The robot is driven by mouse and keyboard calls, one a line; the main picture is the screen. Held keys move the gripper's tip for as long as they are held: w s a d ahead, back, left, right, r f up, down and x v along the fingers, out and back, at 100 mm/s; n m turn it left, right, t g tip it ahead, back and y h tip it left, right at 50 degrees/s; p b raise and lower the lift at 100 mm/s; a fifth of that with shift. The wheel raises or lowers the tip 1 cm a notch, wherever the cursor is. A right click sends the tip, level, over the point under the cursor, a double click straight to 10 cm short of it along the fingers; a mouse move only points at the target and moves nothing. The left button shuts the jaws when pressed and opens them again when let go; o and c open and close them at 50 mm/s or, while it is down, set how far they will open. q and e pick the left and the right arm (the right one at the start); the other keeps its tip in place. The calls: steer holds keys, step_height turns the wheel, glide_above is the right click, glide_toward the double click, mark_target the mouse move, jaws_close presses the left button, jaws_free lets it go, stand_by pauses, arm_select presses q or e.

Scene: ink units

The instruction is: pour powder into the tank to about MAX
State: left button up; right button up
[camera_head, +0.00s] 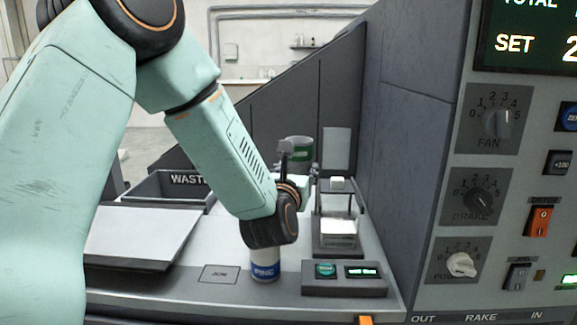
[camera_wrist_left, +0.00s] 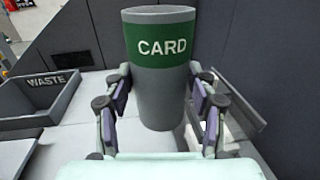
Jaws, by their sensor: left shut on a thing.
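My left gripper (camera_head: 290,152) is shut on a grey cylindrical container (camera_wrist_left: 163,100) with a green band reading CARD. In the wrist view my left gripper (camera_wrist_left: 160,108) has one finger on each side of the container, which looks roughly upright. The container (camera_head: 299,143) shows partly behind the gripper in the head view, up behind a small dark-framed stand (camera_head: 337,246) with a pale box-like part in it. I cannot tell whether that stand is the tank; no MAX mark is readable. The container's contents are hidden. My right gripper is not in view.
A white jar with a blue label (camera_head: 265,268) stands on the counter below my wrist. A WASTE bin (camera_head: 165,188) and a pale tilted panel (camera_head: 140,235) are left. A button box (camera_head: 344,278) sits in front of the stand. A dark wall and control panel (camera_head: 470,200) bound the right.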

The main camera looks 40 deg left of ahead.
arm_select(q)
steer(key=shift+d+f, duration=0.3)
steer(key=shift+d, duration=0.05)
steer(key=shift+w+d+f+m+b, duration=0.15)
steer(key=shift+f+m+b, duration=0.15)
steer(key=shift+f+m, duration=0.2)
steer(key=shift+d+f+m+b, duration=0.1)
steer(key=shift+f+m+b, duration=0.2)
steer(key=shift+m, duration=0.2)
steer(key=shift+w+d+r+m+p, duration=0.1)
steer(key=shift+w+r+m+p, duration=0.1)
steer(key=shift+m+p, duration=0.25)
steer(key=shift+w+d+r+m+g+p, duration=0.15)
steer(key=shift+d+r+m+g+p, duration=0.15)
steer(key=shift+m+p, duration=0.3)
steer(key=shift+d+r+m, duration=0.1)
steer(key=shift+d+m, duration=0.05)
steer(key=shift+m, duration=0.1)
steer(key=shift+w, duration=0.1)
steer(key=shift+d+r+p, duration=0.1)
steer(key=shift+p, duration=0.25)
